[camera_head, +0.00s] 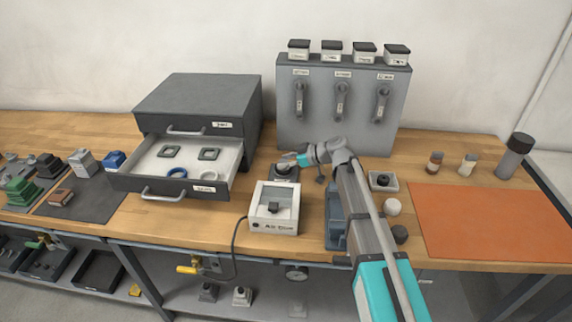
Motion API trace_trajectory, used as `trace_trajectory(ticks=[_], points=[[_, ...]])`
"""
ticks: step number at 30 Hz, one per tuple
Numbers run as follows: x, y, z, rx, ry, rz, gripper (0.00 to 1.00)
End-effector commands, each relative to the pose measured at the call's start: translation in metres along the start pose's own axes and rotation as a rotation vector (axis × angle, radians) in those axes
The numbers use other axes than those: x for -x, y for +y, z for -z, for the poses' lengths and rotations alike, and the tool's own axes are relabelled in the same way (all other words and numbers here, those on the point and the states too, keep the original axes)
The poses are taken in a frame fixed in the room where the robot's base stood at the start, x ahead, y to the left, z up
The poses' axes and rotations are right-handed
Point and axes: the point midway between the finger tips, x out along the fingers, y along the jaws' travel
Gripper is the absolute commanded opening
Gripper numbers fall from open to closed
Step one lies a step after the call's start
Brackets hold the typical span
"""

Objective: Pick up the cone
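My arm reaches in from the lower right, and my gripper (284,163) is at the middle of the bench, between the drawer unit and the grey panel. It is over or beside a small dark piece (287,172) on a dark base. Whether they touch, and whether the fingers are open or shut, is too small to tell. I cannot make out a clear cone shape; the dark piece is partly hidden by my gripper, so I cannot tell if it is the cone.
The white boxed device (261,222) stands just in front of my gripper. The open drawer (219,184) is to the left. The grey panel (318,132) rises behind. A blue tray (336,228), white ball (393,206) and dark ball (399,233) lie by my arm. The orange mat (480,220) is bare.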

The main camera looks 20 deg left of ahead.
Motion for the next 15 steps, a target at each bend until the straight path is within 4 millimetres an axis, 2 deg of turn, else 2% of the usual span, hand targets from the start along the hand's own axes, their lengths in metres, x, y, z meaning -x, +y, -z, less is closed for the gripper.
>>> trace_trajectory(ticks=[1,6,15], points=[[-0.0001,0.0002,-0.0001,0.0,-0.001,0.0,0.31],[-0.0002,0.0001,-0.0001,0.001,-0.001,0.0,0.0],[-0.0001,0.0001,0.0005,0.001,-0.001,0.0,0.0]])
